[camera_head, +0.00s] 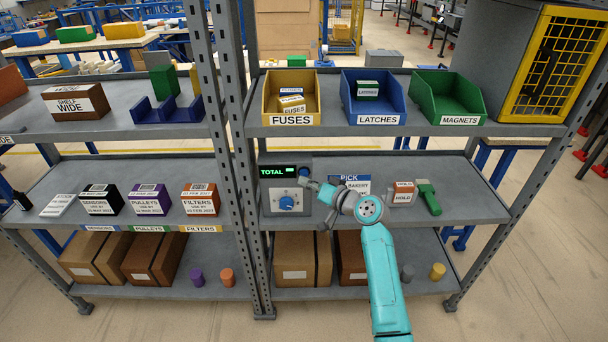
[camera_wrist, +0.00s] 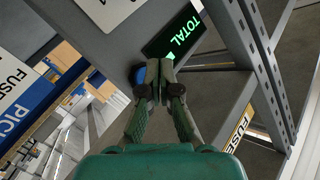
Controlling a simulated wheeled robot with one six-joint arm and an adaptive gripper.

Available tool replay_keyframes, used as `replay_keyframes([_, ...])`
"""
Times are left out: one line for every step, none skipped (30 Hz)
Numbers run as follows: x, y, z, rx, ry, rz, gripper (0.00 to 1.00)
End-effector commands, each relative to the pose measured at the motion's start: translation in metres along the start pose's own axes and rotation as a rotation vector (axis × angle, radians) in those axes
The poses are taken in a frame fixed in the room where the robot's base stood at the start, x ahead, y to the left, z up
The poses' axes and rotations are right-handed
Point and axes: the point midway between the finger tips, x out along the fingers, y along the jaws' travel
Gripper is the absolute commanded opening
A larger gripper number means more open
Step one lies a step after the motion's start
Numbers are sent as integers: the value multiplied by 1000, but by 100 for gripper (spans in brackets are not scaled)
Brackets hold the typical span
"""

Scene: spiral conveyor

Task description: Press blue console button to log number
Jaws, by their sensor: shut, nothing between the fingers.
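The grey console (camera_head: 270,200) stands on the middle shelf of the right rack. It has a green-lit TOTAL display (camera_head: 276,171) and a blue dial (camera_head: 287,203) on its front. The blue button (camera_head: 304,172) is at the console's upper right; in the wrist view the blue button (camera_wrist: 139,76) shows just left of my fingertips. My gripper (camera_head: 307,182) is shut and empty, its fingertips (camera_wrist: 160,66) close to the console face beside the button. I cannot tell whether they touch it. The display (camera_wrist: 174,34) also shows in the wrist view, tilted.
A blue PICK sign (camera_head: 350,181) stands behind my wrist. A HOLD box (camera_head: 403,193) and a green tool-like object (camera_head: 428,197) lie to the right. Bins of fuses (camera_head: 291,121), latches and magnets sit on the shelf above. Brown boxes (camera_head: 296,274) are below.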

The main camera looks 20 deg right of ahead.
Motion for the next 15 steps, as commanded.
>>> replay_keyframes([0, 0, 0, 0, 0, 0, 0])
replay_keyframes([0, 0, 0, 0, 0, 0, 0])
replay_keyframes([0, 0, 0, 0, 0, 0, 0])
replay_keyframes([0, 0, 0, 0, 0, 0, 0])
replay_keyframes([1, 0, -1, 0, 0, 0, 0])
replay_keyframes([1, 1, -1, 0, 0, 0, 0])
replay_keyframes([2, 1, -2, 0, 0, 0, 0])
replay_keyframes([2, 2, -2, 0, 0, 0, 0])
replay_keyframes([3, 2, -3, 1, 0, 0, 0])
replay_keyframes([4, 3, -3, 1, 0, 0, 0])
replay_keyframes([5, 3, -4, 1, 0, 0, 0])
replay_keyframes([5, 4, -4, 1, 0, 0, 0])
replay_keyframes([6, 4, -4, 1, 0, 0, 0])
replay_keyframes([6, 4, -4, 1, 0, 0, 0])
replay_keyframes([6, 4, -4, 1, 0, 0, 0])
